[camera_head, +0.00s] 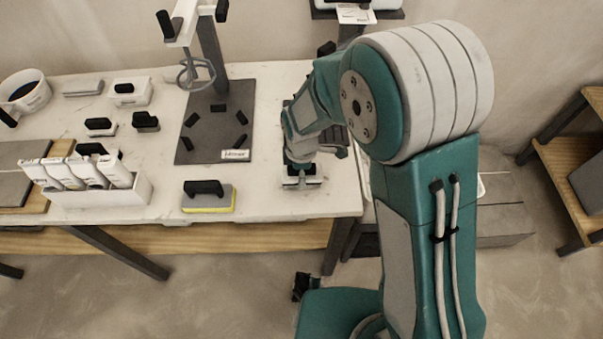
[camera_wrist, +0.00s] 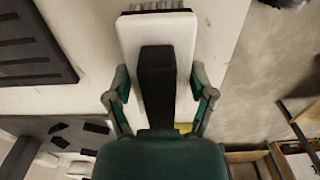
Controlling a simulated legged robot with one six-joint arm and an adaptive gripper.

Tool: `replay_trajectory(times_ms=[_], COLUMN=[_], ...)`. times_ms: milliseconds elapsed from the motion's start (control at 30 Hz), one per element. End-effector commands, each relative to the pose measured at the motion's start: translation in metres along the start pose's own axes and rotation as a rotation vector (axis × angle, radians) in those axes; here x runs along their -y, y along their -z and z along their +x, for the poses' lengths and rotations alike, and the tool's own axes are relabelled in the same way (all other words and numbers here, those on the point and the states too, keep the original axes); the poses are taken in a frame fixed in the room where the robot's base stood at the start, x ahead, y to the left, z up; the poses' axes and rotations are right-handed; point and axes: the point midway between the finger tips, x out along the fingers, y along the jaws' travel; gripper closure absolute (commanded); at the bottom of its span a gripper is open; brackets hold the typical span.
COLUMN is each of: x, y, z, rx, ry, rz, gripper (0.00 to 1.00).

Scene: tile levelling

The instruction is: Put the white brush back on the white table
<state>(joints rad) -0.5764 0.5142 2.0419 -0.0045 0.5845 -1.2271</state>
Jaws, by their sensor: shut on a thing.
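The white brush (camera_wrist: 130,36) has a white body, a black grip and grey bristles at its far end in the wrist view. My gripper (camera_wrist: 160,88) is shut on it, with one finger on each side. In the head view my gripper (camera_head: 302,172) is low over the front right corner of the white table (camera_head: 275,207). The brush (camera_head: 303,184) shows there only in part beneath the gripper. I cannot tell whether the brush touches the tabletop.
A sponge float (camera_head: 208,198) with yellow underside lies left of the gripper. A dark grey mat (camera_head: 190,155) with a mixer stand is behind it. A white box of bottles (camera_head: 128,193) and several black-handled tools stand further left. The table's front and right edges are close.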

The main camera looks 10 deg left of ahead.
Motion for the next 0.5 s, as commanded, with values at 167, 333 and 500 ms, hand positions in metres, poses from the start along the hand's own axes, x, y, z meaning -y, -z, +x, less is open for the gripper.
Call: replay_trajectory(times_ms=[167,333,500], x=[0.0000,0.0002,0.0003], y=[-0.0002,-0.0004,-0.0005], z=[0.0115,0.0117,0.0129], rx=[-0.001,0.000,0.000], ry=[-0.002,-0.001,-0.001], rz=[0.000,0.000,0.000], gripper=[0.90,0.90,0.00])
